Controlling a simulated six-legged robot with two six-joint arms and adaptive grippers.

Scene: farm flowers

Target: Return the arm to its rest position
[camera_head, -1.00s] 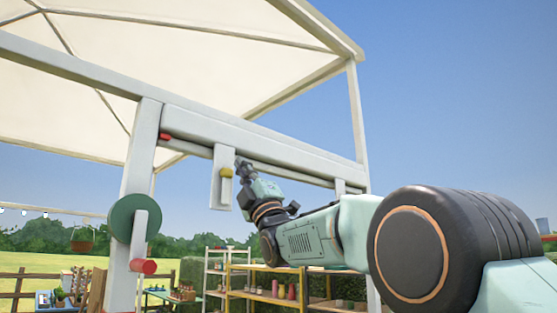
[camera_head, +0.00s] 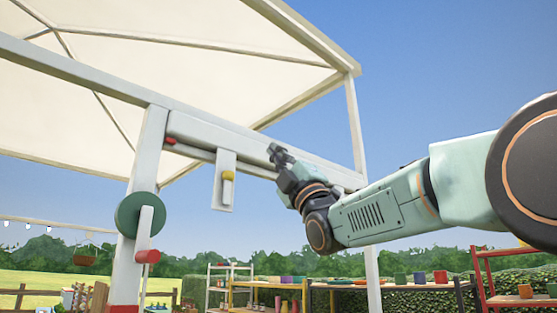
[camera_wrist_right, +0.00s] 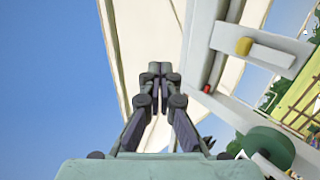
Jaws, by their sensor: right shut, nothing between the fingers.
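My right arm comes in from the right in the head view. Its gripper (camera_head: 279,153) is in front of the white canopy beam, to the right of the hanging white plate with a yellow knob (camera_head: 228,176). In the right wrist view the two fingers of my right gripper (camera_wrist_right: 154,72) are together, with nothing between them, and the yellow knob (camera_wrist_right: 244,46) shows apart from them at the upper right. My left gripper is not in view.
A white post carries a green disc (camera_head: 138,214) with a red-ended crank (camera_head: 147,256). A white canopy (camera_head: 170,60) spans overhead. Shelves with pots (camera_head: 285,281) stand behind, below the arm. Open sky lies to the upper right.

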